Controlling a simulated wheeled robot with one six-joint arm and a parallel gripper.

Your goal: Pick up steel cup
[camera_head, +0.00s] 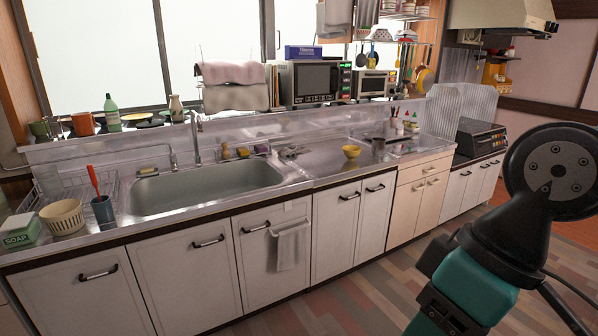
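A small grey metallic cup (378,147), which looks like the steel cup, stands on the steel counter right of the yellow bowl (351,152). It is small in the picture and its details are hard to make out. Part of my arm, with a black round joint and a teal link, fills the lower right of the view. My gripper is not visible, so its place relative to the cup cannot be seen.
The sink (205,187) is left of centre. A dish rack (75,187), a cream basket (63,217) and a blue-grey cup (103,210) with a red-handled utensil stand at the left. A microwave (312,82) is on the back ledge. The floor before the cabinets is clear.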

